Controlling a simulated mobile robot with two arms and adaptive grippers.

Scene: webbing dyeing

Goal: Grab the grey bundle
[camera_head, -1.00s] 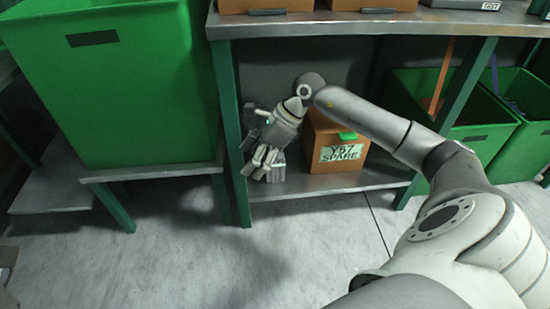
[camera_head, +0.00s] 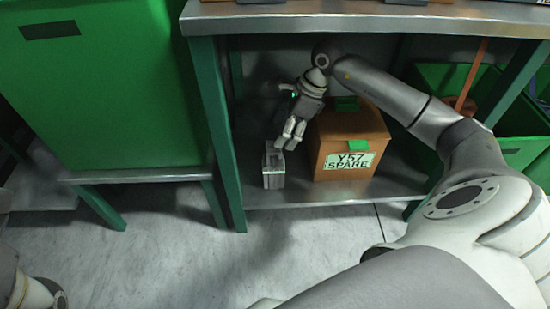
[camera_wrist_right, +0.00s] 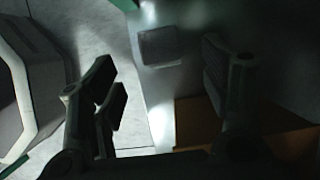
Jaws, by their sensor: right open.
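The grey bundle (camera_head: 273,167) is a small upright block on the lower shelf, near its front left post. It also shows in the right wrist view (camera_wrist_right: 158,46), ahead of the fingers and between their lines. My right gripper (camera_head: 290,137) reaches in under the upper shelf and sits above and slightly right of the bundle. In the right wrist view its fingers (camera_wrist_right: 163,70) are spread apart with nothing between them. Whether a fingertip touches the bundle is unclear in the head view. My left gripper is not in view.
An orange box (camera_head: 350,135) labelled "Y57 SPARE" stands just right of the bundle. The lower shelf (camera_head: 320,193) has a green post (camera_head: 217,130) at its left front. The upper shelf (camera_head: 370,20) overhangs. Green bins (camera_head: 100,90) stand at left and right (camera_head: 525,145).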

